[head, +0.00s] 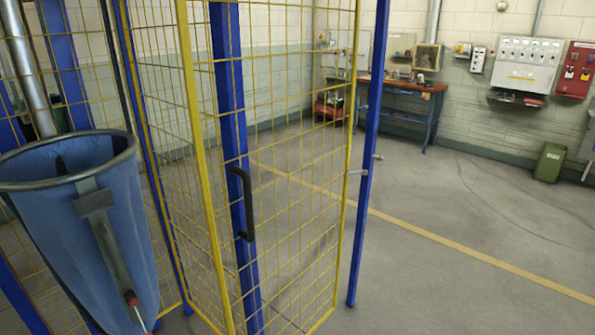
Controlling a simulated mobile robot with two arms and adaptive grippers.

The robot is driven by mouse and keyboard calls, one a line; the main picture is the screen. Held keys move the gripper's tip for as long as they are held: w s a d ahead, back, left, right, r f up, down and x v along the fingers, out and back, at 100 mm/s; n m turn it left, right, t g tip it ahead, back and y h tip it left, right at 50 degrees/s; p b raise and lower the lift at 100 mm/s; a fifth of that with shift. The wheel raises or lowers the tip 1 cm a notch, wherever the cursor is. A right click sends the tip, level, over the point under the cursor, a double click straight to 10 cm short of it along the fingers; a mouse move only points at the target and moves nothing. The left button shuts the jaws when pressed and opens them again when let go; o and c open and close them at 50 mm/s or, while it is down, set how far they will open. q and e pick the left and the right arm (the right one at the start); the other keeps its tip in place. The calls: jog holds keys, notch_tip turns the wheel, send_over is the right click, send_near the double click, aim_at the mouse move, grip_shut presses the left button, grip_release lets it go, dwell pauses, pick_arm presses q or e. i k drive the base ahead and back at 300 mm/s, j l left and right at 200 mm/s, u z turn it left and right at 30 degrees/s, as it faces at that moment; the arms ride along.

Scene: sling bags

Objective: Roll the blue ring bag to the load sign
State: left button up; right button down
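The blue ring bag (55,225) stands large at the left edge of the head view, with its lower end cut off by the frame. It is a blue cloth bag under a grey round rim (70,181), with a grey strap (113,245) down its front. A small red-tipped part (132,299) shows near the strap's lower end. The bag is close to the yellow mesh cage. No load sign can be made out in this view. Neither of my grippers shows.
A yellow mesh door (202,165) with a black handle (241,205) and blue posts (369,150) stands in the middle. Beyond it, a blue-legged workbench (405,90) and a green bin (549,162) stand by the wall. The floor at right is clear, crossed by a yellow line (440,238).

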aim_at(77, 196)
jog(key=j+u, duration=0.1)
jog(key=u, duration=0.3)
jog(key=i+u, duration=0.1)
jog(key=u, duration=0.35)
jog(key=i+u, duration=0.1)
jog(key=u, duration=0.3)
